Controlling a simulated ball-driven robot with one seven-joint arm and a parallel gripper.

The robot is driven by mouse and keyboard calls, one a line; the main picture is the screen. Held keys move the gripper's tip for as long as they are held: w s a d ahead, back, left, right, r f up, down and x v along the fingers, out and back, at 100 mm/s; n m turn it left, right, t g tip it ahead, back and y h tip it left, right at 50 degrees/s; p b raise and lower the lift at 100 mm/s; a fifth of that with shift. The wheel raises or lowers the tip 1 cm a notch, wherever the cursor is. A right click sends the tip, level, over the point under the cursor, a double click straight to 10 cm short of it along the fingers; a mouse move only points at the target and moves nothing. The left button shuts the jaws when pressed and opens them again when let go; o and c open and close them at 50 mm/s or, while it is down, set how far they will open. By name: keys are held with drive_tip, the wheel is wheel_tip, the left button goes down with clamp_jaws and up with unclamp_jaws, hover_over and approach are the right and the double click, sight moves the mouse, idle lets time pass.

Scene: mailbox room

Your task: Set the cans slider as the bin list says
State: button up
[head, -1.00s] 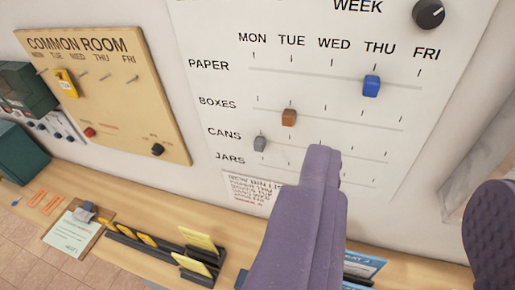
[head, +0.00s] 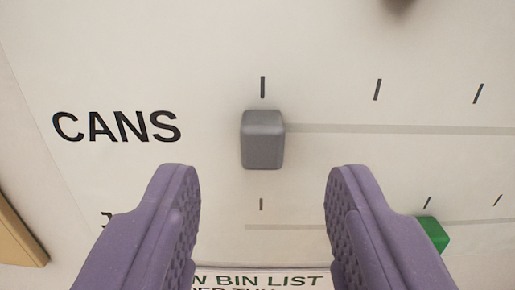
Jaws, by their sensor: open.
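The grey cans slider (head: 262,139) sits at the left end of its track, under the first tick mark, which was the MON column in the earlier frame. The word CANS (head: 117,127) is printed to its left. My gripper (head: 262,185) is open, with one purple finger on each side just below the slider, and nothing is between the fingers. The bin list (head: 262,281) shows only its top edge at the bottom of the view. Its heading is partly readable and its lines are cut off.
A green slider (head: 434,233) sits on the track below, to the right of my right finger. The cans track (head: 400,129) runs clear to the right. A tan board edge (head: 18,235) shows at the lower left.

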sight(264, 141)
drive_tip(key=w, duration=0.4)
drive_tip(key=shift+w+d, duration=0.1)
drive_tip(key=shift+w, duration=0.2)
clamp_jaws()
